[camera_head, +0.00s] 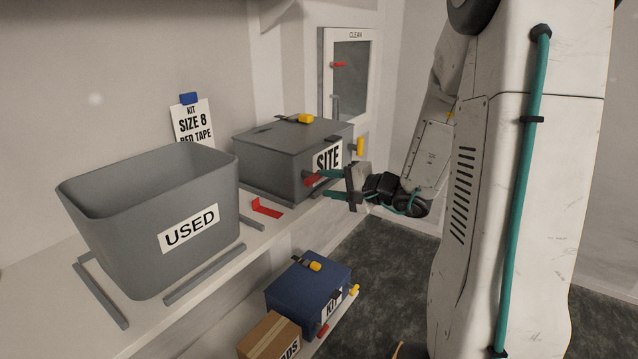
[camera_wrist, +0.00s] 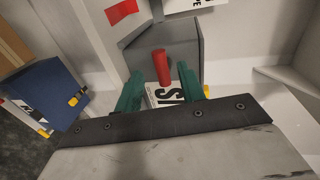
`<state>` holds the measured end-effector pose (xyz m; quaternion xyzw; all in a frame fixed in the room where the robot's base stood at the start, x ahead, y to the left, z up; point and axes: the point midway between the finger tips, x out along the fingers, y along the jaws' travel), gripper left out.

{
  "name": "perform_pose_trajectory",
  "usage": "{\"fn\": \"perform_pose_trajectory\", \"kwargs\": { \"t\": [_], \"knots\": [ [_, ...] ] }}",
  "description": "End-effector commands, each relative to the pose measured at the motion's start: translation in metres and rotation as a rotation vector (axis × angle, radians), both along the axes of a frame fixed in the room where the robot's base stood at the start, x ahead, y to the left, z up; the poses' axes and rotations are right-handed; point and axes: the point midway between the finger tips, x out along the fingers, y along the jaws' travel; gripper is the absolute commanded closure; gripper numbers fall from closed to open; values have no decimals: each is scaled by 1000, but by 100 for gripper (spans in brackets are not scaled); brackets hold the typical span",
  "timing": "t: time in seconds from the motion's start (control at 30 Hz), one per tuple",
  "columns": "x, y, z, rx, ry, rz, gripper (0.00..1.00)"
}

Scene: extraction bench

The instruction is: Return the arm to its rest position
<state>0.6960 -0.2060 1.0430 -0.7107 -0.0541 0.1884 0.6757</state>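My arm (camera_head: 430,150) reaches down and to the left in the head view, toward the grey box labelled SITE (camera_head: 285,155). My gripper (camera_head: 313,184) is at the front of that box, its two teal fingers spread apart. A red handle (camera_head: 312,180) on the box front lies at the fingertips. In the wrist view the red handle (camera_wrist: 162,67) shows between the two fingers, with a gap on each side. Nothing is held. The lid of the SITE box looks closed.
A grey open bin labelled USED (camera_head: 190,235) stands on the white shelf (camera_head: 215,262). A red bracket (camera_head: 266,208) lies between bin and box. Below are a blue KIT box (camera_head: 300,285) and a cardboard box (camera_head: 268,338). A CLEAN cabinet (camera_head: 347,80) is behind. Dark floor is free.

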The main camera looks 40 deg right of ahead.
Motion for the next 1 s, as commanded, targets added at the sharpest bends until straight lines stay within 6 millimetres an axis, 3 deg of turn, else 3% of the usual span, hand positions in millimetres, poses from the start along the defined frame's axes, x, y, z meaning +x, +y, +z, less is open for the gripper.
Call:
{"fn": "perform_pose_trajectory", "kwargs": {
  "t": [0.73,0.87,1.0],
  "knots": [
    [-5,1,0,57,24,0,61],
    [-22,28,-14,137,145,114,61],
    [-59,81,-14,131,324,332,61]
  ]
}}
